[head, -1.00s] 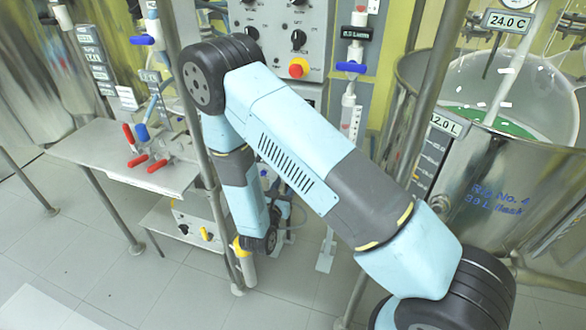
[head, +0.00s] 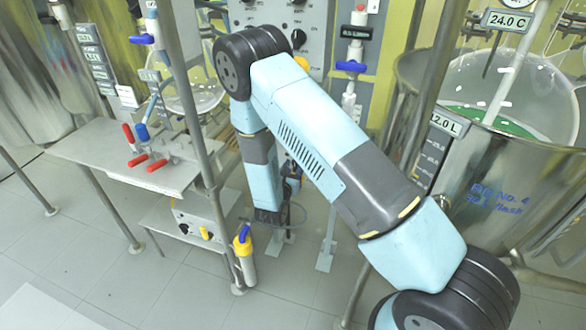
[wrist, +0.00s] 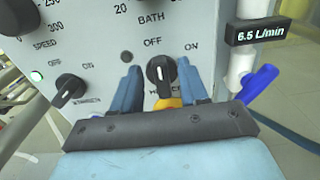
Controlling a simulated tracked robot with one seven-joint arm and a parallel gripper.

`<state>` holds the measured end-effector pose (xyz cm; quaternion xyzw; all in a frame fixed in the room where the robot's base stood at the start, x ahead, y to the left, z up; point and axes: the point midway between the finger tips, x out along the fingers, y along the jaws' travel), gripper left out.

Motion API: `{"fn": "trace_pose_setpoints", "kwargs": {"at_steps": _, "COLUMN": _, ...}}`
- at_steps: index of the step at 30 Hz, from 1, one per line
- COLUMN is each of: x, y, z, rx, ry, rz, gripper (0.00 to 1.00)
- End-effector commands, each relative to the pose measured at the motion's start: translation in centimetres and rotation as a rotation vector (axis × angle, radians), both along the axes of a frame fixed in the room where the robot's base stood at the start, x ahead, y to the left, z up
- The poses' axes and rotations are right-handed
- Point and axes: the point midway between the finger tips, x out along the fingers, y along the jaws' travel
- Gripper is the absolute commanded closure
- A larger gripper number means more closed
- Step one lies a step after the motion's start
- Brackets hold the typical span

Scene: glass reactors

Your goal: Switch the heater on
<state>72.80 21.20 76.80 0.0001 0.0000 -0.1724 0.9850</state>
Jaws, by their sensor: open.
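In the wrist view a black rotary knob (wrist: 161,72) sits on a pale control panel, with OFF printed above it and ON to its upper right. Its white mark stands nearly upright, towards OFF. The label below it is mostly hidden, so I cannot read it fully. My gripper (wrist: 158,85) is open, with one blue finger on each side of the knob as seen from the wrist. I cannot tell how far the fingertips are from the panel. In the head view a black panel knob (head: 298,38) shows beside my elbow; my gripper cannot be made out there.
A yellow part (wrist: 167,102) lies just below the knob. A flow display (wrist: 262,31) and blue valve handle (wrist: 258,84) stand right. A metal post (head: 195,100) stands left of my arm.

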Motion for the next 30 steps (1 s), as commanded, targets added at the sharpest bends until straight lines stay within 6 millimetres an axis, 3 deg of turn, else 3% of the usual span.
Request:
{"fn": "trace_pose_setpoints", "kwargs": {"at_steps": 14, "x": 0.0, "y": -0.02, "z": 0.0, "rx": 0.0, "ry": 0.0, "rz": 0.0, "gripper": 1.0}}
{"fn": "trace_pose_setpoints", "kwargs": {"at_steps": 30, "x": 0.01, "y": -0.05, "z": 0.01, "rx": 0.085, "ry": -0.031, "rz": 0.002, "gripper": 1.0}}
